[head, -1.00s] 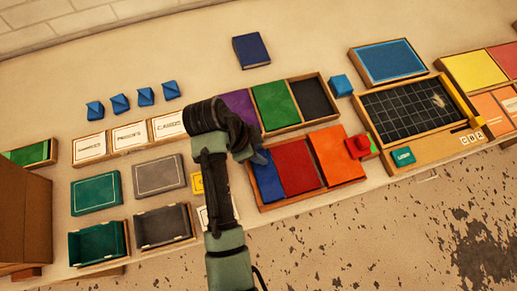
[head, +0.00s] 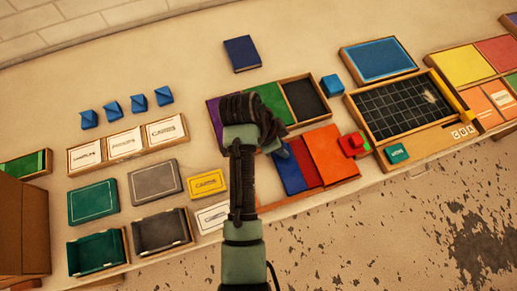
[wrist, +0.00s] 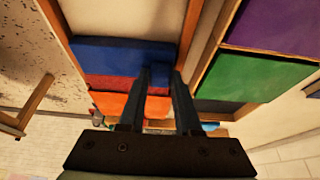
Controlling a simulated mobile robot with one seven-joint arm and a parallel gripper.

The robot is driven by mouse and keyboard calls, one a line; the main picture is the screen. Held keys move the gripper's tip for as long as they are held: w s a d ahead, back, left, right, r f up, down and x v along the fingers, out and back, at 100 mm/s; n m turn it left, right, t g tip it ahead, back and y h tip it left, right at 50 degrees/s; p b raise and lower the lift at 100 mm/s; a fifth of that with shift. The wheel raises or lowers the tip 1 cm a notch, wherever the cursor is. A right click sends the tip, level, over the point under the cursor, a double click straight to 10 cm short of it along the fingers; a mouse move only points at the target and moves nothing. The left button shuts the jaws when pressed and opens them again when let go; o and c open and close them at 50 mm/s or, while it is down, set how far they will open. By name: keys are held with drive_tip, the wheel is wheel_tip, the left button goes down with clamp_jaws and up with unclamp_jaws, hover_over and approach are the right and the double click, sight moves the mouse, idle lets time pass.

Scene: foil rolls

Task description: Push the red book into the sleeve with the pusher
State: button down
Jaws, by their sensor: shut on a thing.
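The red book (head: 307,162) lies flat in a wooden tray, now showing as a narrow strip. On its left is the blue pusher (head: 288,173), which appears to touch it. On its right is the orange sleeve (head: 332,153); the rest of the book appears to be inside it or under it. The wrist view shows the blue pusher (wrist: 110,57), red strip (wrist: 103,81) and orange sleeve (wrist: 110,104) in a row. My gripper (wrist: 160,74) is shut on a raised blue part of the pusher. In the head view my wrist hides the gripper's fingertips.
A red knob-like block (head: 351,144) sits at the sleeve's right end. Behind is a tray with purple, green (head: 272,101) and black panels. A blue cube (head: 332,84) and a black grid board (head: 402,107) stand to the right. Card trays and lidless boxes lie to the left.

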sight(301, 145)
drive_tip(key=d, duration=0.2)
drive_tip(key=w+d, duration=0.1)
drive_tip(key=d, duration=0.1)
drive_tip(key=shift+w+r, duration=0.1)
drive_tip(key=c, duration=0.6)
unclamp_jaws()
drive_tip(key=shift+d, duration=0.15)
drive_tip(key=v, duration=1.3)
